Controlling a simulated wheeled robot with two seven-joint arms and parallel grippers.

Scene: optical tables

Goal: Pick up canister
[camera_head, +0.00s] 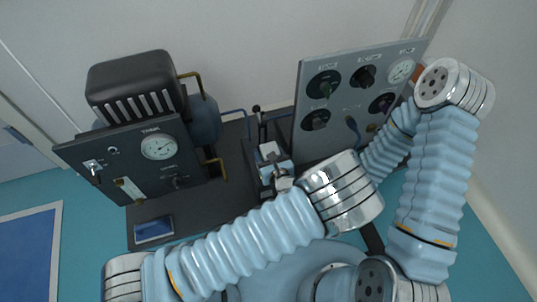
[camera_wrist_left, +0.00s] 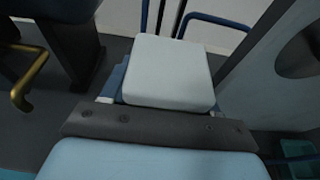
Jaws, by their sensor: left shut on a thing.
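The canister (camera_head: 269,150) shows as a small piece with a white top and blue edges at the middle of the dark bench. Its flat white top (camera_wrist_left: 172,72) fills the middle of the left wrist view. My left gripper (camera_head: 281,178) reaches it from the lower right and is shut on it. The dark screwed bar of the gripper (camera_wrist_left: 155,125) lies just below the white top in the wrist view. The fingertips and the canister's lower part are mostly hidden. My right gripper is hidden in the head view; its forearm runs behind my left wrist.
A grey gauge panel (camera_head: 340,70) with several knobs stands close on the right. A dark panel with a gauge (camera_head: 158,146) and a ribbed black unit (camera_head: 133,78) stand on the left. Blue and brass pipes run between them.

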